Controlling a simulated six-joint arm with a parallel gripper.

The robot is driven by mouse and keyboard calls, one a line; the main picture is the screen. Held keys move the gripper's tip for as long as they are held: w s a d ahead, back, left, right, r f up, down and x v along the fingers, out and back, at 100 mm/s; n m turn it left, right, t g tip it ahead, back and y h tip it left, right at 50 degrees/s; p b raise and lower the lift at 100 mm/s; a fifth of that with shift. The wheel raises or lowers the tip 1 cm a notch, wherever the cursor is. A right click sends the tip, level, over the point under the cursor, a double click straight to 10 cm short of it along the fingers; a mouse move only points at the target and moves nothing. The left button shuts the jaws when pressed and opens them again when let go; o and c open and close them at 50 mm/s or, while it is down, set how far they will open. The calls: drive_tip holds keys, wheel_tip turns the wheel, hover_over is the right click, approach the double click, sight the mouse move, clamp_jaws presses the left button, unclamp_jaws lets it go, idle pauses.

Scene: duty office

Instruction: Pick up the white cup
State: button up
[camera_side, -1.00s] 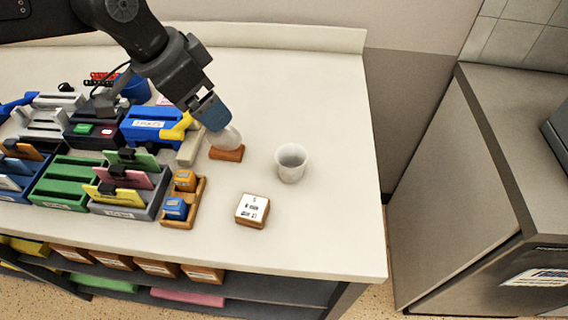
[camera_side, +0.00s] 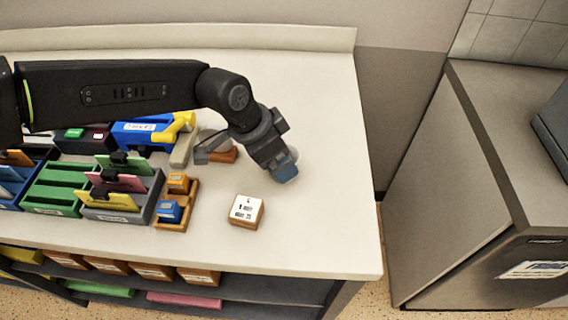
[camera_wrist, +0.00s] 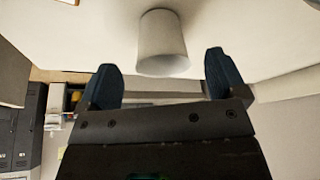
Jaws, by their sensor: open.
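The white cup (camera_wrist: 162,46) shows in the wrist view, just beyond the fingertips and between their lines. Its open rim faces my gripper (camera_wrist: 164,75), whose two blue fingers are wide apart with nothing between them. Whether the fingers touch the cup cannot be told from there.
A white-topped wooden block (camera_side: 246,211) lies on the counter (camera_side: 330,230) in front of my gripper. A wooden holder (camera_side: 177,203) with small blocks and coloured card trays (camera_side: 125,200) stand left. The counter's right side is clear up to its edge.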

drive_tip(key=x, duration=0.5)
drive_tip(key=shift+w, duration=0.15)
drive_tip(key=c, duration=1)
drive_tip(key=shift+r, duration=0.2)
